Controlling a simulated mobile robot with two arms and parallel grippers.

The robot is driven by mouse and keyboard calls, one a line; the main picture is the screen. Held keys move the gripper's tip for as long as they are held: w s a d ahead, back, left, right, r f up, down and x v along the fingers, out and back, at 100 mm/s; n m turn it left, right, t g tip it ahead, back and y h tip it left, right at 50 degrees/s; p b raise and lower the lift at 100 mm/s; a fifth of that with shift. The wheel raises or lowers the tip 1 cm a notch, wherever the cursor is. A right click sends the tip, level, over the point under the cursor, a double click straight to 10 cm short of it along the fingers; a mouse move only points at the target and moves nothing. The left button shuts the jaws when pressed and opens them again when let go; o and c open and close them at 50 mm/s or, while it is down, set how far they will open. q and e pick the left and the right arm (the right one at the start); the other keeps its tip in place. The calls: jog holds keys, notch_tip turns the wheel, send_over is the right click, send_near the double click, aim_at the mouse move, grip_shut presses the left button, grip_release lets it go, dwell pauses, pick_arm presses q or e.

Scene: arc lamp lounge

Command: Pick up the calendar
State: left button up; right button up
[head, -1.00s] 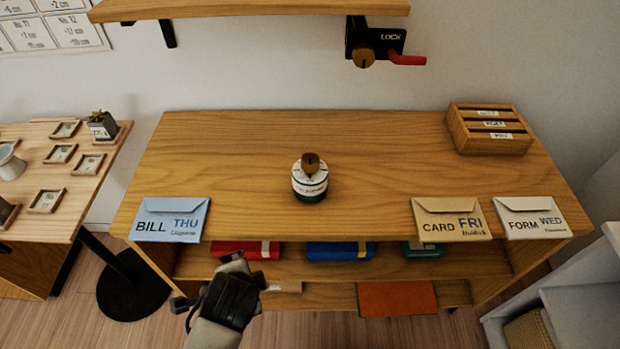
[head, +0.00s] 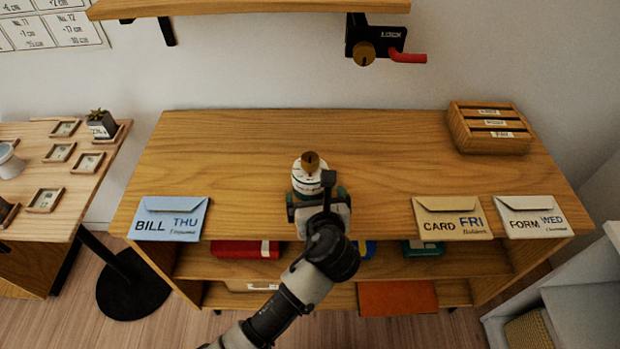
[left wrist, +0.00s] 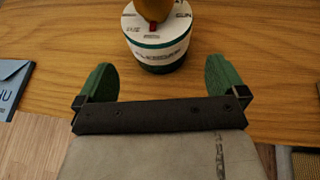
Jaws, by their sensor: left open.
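The calendar (head: 308,178) looks to be the small round drum with a white top and band, a dark green base and a brown knob. It stands upright in the middle of the wooden desk top. In the left wrist view the calendar (left wrist: 158,40) shows day lettering such as "SUN" on its top. My left gripper (head: 317,196) is open just in front of it, at the near side. Its green fingers point toward the calendar, one to each side, with the calendar ahead of the tips (left wrist: 160,72). My arm hides the front of the desk below it. My right gripper is not in view.
A blue BILL envelope (head: 168,218) lies at the left front edge; tan CARD (head: 450,218) and white FORM (head: 530,217) envelopes lie at the right. A wooden slotted box (head: 488,128) stands at the back right. A shelf (head: 250,9) with a red-handled lock hangs above. The desk around the calendar is clear.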

aim_at(313, 188)
pick_arm(q)
jog(key=x, duration=0.6)
jog(key=shift+r, duration=0.3)
jog(key=c, duration=1)
